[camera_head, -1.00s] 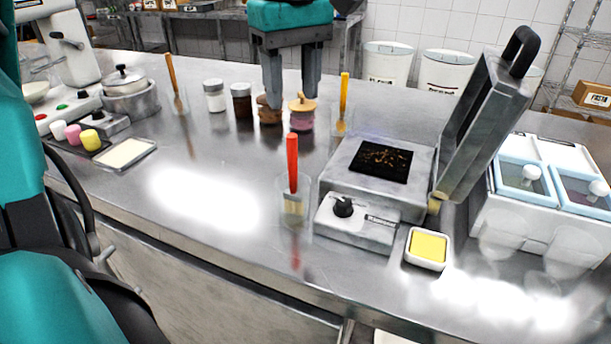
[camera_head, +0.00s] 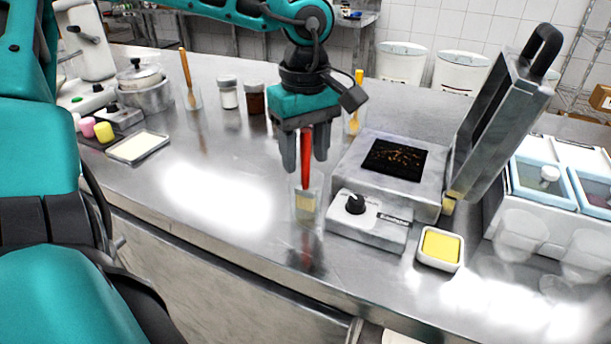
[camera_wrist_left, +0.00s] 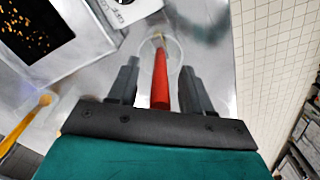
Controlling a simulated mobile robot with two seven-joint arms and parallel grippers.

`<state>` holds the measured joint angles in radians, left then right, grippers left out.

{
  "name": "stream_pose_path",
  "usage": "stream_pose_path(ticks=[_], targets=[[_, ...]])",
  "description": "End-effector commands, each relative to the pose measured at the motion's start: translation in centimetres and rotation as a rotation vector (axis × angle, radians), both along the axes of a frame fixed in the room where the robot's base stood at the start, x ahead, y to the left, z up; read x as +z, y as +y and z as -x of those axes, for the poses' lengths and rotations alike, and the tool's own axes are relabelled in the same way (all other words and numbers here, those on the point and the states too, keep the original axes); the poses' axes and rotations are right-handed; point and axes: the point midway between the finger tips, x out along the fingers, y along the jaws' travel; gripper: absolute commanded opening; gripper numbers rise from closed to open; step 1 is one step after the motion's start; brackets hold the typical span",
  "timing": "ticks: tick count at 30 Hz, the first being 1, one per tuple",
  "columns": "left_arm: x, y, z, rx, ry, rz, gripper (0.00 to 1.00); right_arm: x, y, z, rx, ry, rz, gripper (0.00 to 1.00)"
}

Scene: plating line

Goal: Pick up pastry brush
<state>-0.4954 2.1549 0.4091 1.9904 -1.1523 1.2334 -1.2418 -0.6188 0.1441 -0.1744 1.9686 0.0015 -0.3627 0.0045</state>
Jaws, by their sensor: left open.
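The pastry brush (camera_head: 306,160) has a red handle and pale bristles. It stands handle-up in a clear glass (camera_head: 305,212) on the steel counter, left of the press's control box. My left gripper (camera_head: 305,160) points down over it, open, with one finger on each side of the red handle. In the left wrist view the red handle (camera_wrist_left: 160,78) lies between the two spread fingers (camera_wrist_left: 157,85), with a gap on both sides. The upper end of the handle is hidden by the gripper body in the head view. My right gripper does not show.
A press with a raised lid (camera_head: 500,115) stands right of the brush, with a white dish of yellow contents (camera_head: 440,248) in front. A yellow-handled tool (camera_head: 356,95) stands behind the gripper. Jars (camera_head: 228,92) stand further back.

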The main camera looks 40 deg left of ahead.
Motion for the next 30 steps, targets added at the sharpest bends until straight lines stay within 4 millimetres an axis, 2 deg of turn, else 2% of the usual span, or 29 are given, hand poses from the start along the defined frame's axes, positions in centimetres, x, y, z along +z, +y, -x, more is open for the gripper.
stream_pose_path(ticks=[3,18,30], targets=[[0.02,0.00,0.01,0.000,0.000,0.000,0.49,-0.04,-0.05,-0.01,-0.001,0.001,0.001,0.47],[0.06,0.00,0.00,0.000,0.001,0.000,0.01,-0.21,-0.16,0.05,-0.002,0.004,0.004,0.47],[0.21,0.00,-0.01,0.000,0.000,0.000,0.00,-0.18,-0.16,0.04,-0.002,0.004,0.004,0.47]])
